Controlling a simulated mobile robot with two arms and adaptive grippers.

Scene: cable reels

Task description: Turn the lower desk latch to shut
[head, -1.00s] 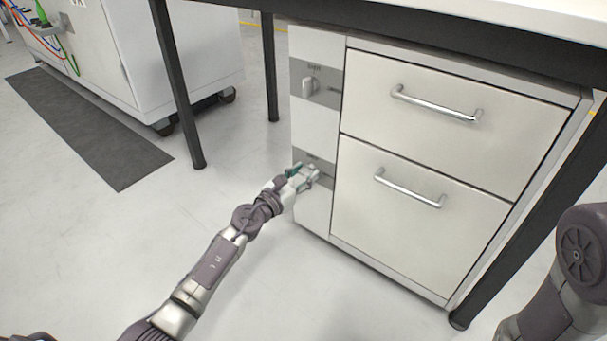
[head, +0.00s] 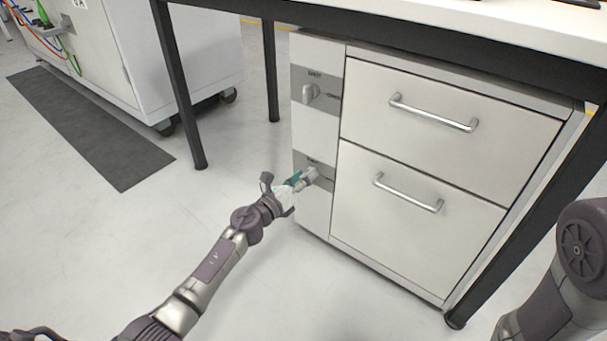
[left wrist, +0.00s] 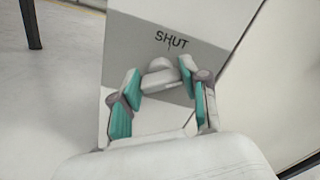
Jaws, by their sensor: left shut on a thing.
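The lower desk latch (head: 311,174) is a light grey knob on the grey band low on the cabinet's narrow left panel. In the left wrist view the latch (left wrist: 160,76) sits just below the word SHUT, and the exact way its grip points is hard to tell. My left gripper (head: 298,181) reaches it from the front left. In the left wrist view its teal-padded fingers (left wrist: 163,98) stand on either side of the knob, shut on it. The fingers partly hide the latch in the head view. My right gripper is out of view.
An upper latch (head: 311,93) sits on the same panel above. Two drawers with bar handles (head: 408,192) lie to the right. Black desk legs (head: 180,90) flank the cabinet, and the desk top overhangs it. The floor in front is clear.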

